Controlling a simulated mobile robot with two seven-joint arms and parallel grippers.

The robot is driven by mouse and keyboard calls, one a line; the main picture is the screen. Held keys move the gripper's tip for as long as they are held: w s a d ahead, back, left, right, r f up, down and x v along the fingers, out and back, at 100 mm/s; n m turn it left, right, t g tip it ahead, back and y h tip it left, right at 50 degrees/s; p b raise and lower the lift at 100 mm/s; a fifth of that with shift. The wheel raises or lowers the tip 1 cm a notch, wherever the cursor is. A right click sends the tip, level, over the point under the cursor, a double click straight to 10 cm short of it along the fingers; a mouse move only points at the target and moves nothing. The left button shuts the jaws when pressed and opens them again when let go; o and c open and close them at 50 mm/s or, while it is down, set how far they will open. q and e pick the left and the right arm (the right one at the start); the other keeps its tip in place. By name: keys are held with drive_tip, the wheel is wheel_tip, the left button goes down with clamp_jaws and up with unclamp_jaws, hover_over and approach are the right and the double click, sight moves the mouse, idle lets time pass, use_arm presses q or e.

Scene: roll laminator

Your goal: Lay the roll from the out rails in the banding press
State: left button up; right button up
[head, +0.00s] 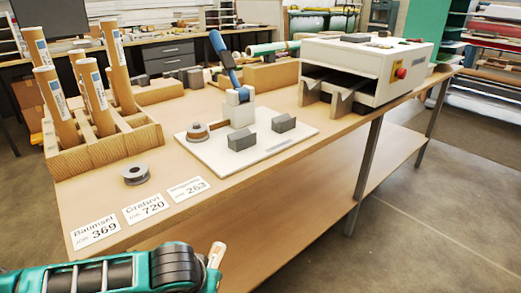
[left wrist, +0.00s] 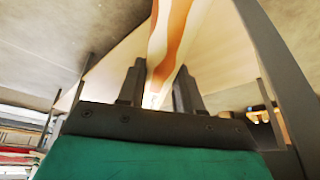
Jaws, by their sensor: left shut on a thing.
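The banding press has a white base plate (head: 290,141), a white post and a raised blue lever (head: 222,55). Two grey blocks (head: 242,141) stand on its plate, with a brown-edged spool at the left, and no roll lies there. Notched rails (head: 325,95) stand empty in front of the white laminator (head: 375,60). My left arm comes in low in the head view. A tan and white roll end (head: 216,255) shows beside it. In the left wrist view my left gripper (left wrist: 160,92) is shut on a brown and white roll (left wrist: 170,40). My right gripper is out of view.
A wooden rack (head: 105,150) holds several upright tan rolls at the left. A grey spool (head: 136,175) and three job cards (head: 145,208) lie near the table's front edge. Another greenish roll (head: 272,47) lies behind the press.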

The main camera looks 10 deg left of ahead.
use_arm(q)
drive_tip(key=shift+w+d+p, duration=0.1)
drive_tip(key=shift+p, duration=0.5)
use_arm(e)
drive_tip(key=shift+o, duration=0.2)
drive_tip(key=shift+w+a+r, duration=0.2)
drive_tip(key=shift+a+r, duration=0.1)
use_arm(q)
drive_tip(key=shift+d+r, duration=0.1)
drive_tip(key=shift+d, duration=0.1)
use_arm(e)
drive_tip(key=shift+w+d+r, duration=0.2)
use_arm(q)
drive_tip(key=shift+a, duration=0.15)
